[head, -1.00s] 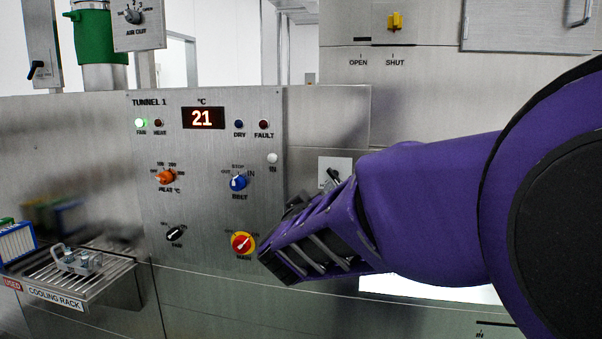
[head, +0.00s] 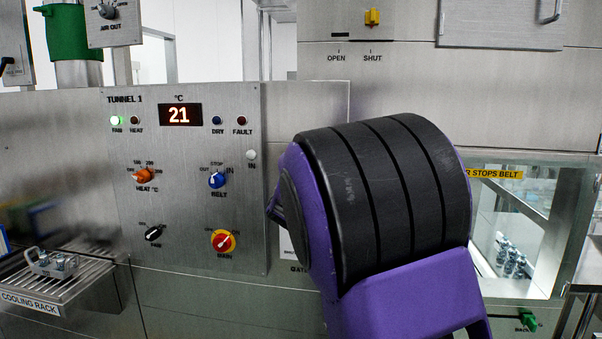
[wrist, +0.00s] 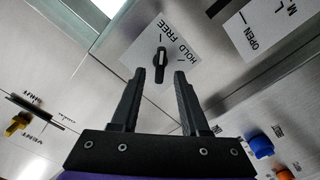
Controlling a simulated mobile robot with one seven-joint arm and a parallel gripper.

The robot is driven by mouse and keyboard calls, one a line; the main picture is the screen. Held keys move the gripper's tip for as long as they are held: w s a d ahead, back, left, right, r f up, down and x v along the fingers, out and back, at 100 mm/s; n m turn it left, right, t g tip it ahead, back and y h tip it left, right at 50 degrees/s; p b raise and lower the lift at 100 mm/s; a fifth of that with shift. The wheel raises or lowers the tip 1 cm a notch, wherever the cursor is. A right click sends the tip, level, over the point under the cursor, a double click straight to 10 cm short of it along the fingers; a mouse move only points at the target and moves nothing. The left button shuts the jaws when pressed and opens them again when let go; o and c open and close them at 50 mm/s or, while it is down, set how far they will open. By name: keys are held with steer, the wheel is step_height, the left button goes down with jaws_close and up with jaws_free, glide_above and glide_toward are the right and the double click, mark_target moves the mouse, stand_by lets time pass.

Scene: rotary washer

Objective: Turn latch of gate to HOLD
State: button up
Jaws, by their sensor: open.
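The gate latch (wrist: 160,62) is a black elongated knob with a white mark, on a white plate (wrist: 188,62) lettered FREE and HOLD in the wrist view. Its white mark points up toward a tick near FREE, as far as I can tell. My gripper (wrist: 159,75) is open and empty, its two fingers on either side of the knob in the picture. I cannot tell whether the fingertips reach it or are still short of it. In the head view my arm hides the latch and most of the gripper; only an edge of the white plate (head: 286,246) shows.
The TUNNEL 1 panel (head: 190,230) with blue BELT (head: 216,180), orange HEAT (head: 144,174) and red-yellow MAIN (head: 223,242) knobs is left of my arm. A yellow OPEN/SHUT knob (head: 371,17) is above. The cooling rack (head: 70,285) juts out lower left; a glazed opening (head: 515,240) is right.

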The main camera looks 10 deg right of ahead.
steer(key=shift+x, duration=1.25)
jaws_close()
